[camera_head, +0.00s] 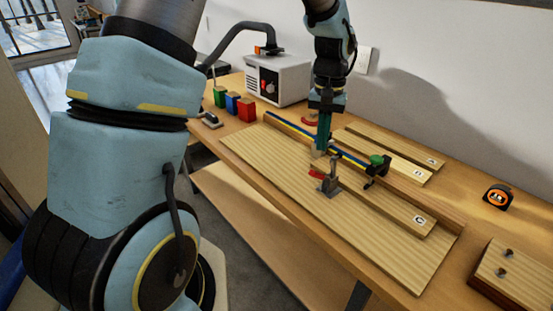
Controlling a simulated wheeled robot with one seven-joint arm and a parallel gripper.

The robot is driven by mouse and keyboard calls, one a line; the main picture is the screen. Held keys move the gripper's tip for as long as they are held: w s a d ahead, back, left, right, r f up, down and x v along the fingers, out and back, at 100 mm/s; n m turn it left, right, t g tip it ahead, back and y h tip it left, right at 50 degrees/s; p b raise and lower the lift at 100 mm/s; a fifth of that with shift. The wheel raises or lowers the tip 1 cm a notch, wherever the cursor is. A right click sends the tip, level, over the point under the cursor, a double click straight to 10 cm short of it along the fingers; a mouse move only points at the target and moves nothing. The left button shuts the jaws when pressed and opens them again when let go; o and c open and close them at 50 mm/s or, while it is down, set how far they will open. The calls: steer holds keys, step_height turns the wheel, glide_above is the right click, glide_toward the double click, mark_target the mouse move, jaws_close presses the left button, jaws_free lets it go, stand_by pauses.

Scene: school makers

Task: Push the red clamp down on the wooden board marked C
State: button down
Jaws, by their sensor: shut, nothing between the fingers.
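The wooden board marked C (403,213) lies on a wide wooden base panel (268,162), its letter label at the right end. The red clamp (328,181) stands on the board's front side, with a grey metal body and a red handle (317,174) pointing left. My gripper (321,151) points down just behind and above the clamp's metal part. It is shut and empty. Whether it touches the clamp cannot be told. A second clamp with a green knob (377,162) stands to the right.
Two more labelled boards (395,142) lie behind, near the wall. A white machine (282,78) and coloured boxes (232,104) stand at the back left. The panel's front left is clear.

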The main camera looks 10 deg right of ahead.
mark_target(317, 176)
steer(key=shift+w+a, duration=0.1)
steer(key=shift+w, duration=0.15)
steer(key=shift+f, duration=0.15)
steer(key=f+b, duration=0.5)
steer(key=f, duration=0.1)
steer(key=shift+s+a+f+b, duration=0.15)
steer(key=shift+s+f+b, duration=0.2)
steer(key=shift+b, duration=0.05)
steer(key=shift+f, duration=0.15)
steer(key=shift+f+b, duration=1.3)
steer(key=shift+f, duration=0.8)
steer(key=shift+w+r, duration=0.1)
steer(key=shift+r, duration=0.05)
